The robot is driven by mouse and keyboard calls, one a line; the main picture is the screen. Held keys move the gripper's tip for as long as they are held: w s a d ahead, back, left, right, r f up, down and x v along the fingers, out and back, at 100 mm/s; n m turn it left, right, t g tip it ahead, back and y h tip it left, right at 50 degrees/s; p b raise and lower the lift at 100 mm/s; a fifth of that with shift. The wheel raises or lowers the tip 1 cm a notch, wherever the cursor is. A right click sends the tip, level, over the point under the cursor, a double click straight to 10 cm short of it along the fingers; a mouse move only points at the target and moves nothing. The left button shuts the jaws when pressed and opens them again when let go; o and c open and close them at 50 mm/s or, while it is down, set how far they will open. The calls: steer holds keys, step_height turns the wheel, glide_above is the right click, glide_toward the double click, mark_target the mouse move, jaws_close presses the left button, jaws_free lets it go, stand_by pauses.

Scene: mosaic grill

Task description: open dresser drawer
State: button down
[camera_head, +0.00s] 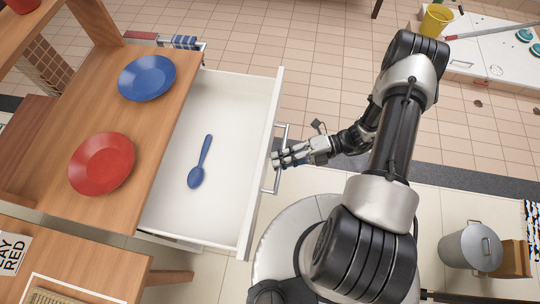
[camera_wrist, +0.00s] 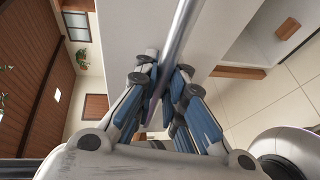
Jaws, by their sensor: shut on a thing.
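The dresser (camera_head: 140,130) has a wooden top, and its white drawer (camera_head: 222,120) stands pulled well out to the right in the head view. A blue spoon (camera_head: 201,162) lies inside on the drawer's floor. The metal bar handle (camera_head: 278,178) is on the drawer's front face. My gripper (camera_head: 277,158) is shut on the handle, with its fingers on both sides of the bar. In the wrist view, the handle bar (camera_wrist: 182,32) runs between the fingers of my gripper (camera_wrist: 163,78).
A blue plate (camera_head: 147,78) and a red plate (camera_head: 101,163) sit on the dresser top. A grey metal pot (camera_head: 470,247) stands at the lower right. A white surface with a yellow cup (camera_head: 436,20) is at the upper right. Tiled floor (camera_head: 300,40) is clear beyond the drawer.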

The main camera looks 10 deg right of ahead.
steer(key=shift+s+d, duration=0.2)
steer(key=shift+d, duration=0.3)
steer(key=c, duration=1.9)
jaws_free()
steer(key=d, duration=0.4)
steer(key=d+r, duration=0.1)
steer(key=d, duration=0.3)
steer(key=d+r, duration=0.1)
steer(key=d, duration=0.2)
steer(key=shift+d+r, duration=0.1)
steer(key=shift+d, duration=0.3)
steer(key=shift+w, duration=0.1)
